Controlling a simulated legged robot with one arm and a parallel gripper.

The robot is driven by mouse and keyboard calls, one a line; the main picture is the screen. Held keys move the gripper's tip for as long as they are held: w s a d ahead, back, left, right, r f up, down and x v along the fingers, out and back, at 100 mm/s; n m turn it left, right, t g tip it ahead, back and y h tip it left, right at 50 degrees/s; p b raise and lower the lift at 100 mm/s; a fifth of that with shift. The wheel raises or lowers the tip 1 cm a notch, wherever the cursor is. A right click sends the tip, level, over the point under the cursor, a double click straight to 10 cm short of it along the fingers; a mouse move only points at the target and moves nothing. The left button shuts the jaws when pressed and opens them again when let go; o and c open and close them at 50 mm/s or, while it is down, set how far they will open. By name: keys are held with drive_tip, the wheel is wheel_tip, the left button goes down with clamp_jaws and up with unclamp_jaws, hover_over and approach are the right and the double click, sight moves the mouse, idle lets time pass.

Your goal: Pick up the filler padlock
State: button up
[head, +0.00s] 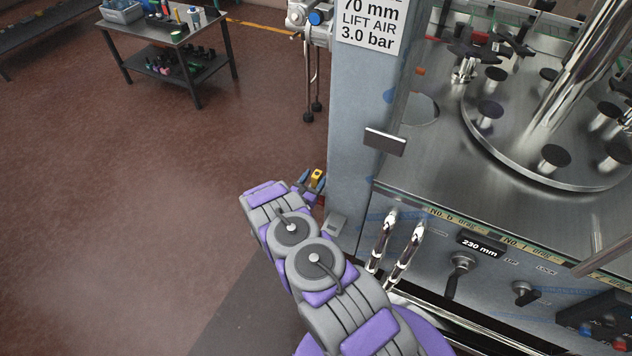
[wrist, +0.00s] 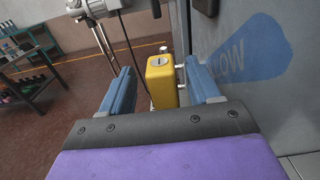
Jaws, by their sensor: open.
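The yellow padlock (wrist: 161,82) shows between my gripper's two blue fingers in the wrist view, nearer the right finger. It is upright, beside the grey machine post; its shackle and fixing are mostly hidden. My gripper (wrist: 160,88) is open, with the fingers on either side of the padlock in the picture. I cannot tell whether a finger touches it. The gripper (head: 311,182) is partly hidden by my arm in the head view.
The grey post (head: 356,120) stands close at the right of my gripper. The filler's steel deck (head: 440,170) and two shiny handles (head: 396,245) are to its right. A work table (head: 160,30) stands far left. The red-brown floor at left is clear.

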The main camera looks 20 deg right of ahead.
drive_tip(key=shift+x, duration=1)
drive_tip(key=shift+s, duration=0.1)
drive_tip(key=shift+c, duration=0.2)
drive_tip(key=c, duration=1.1)
drive_tip(key=shift+r, duration=0.1)
